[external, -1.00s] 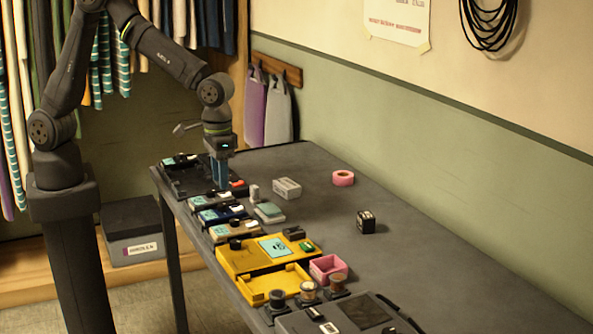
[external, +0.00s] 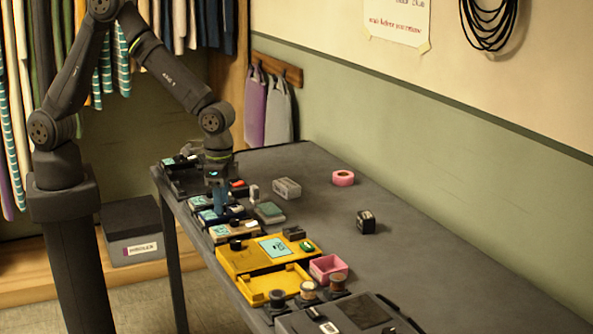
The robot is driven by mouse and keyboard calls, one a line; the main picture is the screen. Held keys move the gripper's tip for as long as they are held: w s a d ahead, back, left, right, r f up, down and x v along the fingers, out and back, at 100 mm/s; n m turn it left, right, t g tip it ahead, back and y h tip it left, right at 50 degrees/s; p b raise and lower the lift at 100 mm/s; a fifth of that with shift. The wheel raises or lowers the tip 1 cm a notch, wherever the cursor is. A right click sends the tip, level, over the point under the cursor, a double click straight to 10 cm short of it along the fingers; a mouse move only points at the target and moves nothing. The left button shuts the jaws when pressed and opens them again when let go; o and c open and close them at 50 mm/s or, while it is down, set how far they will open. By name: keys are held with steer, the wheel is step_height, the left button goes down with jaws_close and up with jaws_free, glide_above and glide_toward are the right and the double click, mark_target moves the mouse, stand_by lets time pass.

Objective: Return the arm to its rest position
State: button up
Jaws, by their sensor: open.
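My gripper (external: 220,207) points down over the left side of the dark table (external: 440,275), in the row of small devices. Its blue fingers are at or just above the dark blue device (external: 235,212), partly hiding it. I cannot tell whether they touch it. The fingers look open, and I see nothing held between them. My arm is bent, rising from its column at the left and reaching down to the table.
A yellow unit (external: 240,259) with an open tray, a pink box (external: 328,267) and spools stand nearer the camera. A grey box (external: 287,188), a pink tape roll (external: 343,178) and a black cube (external: 365,222) stand farther right. The table's right side is mostly clear.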

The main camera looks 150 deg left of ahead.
steer(key=m, duration=0.4)
steer(key=shift+m, duration=2.3)
steer(key=shift+o, duration=0.3)
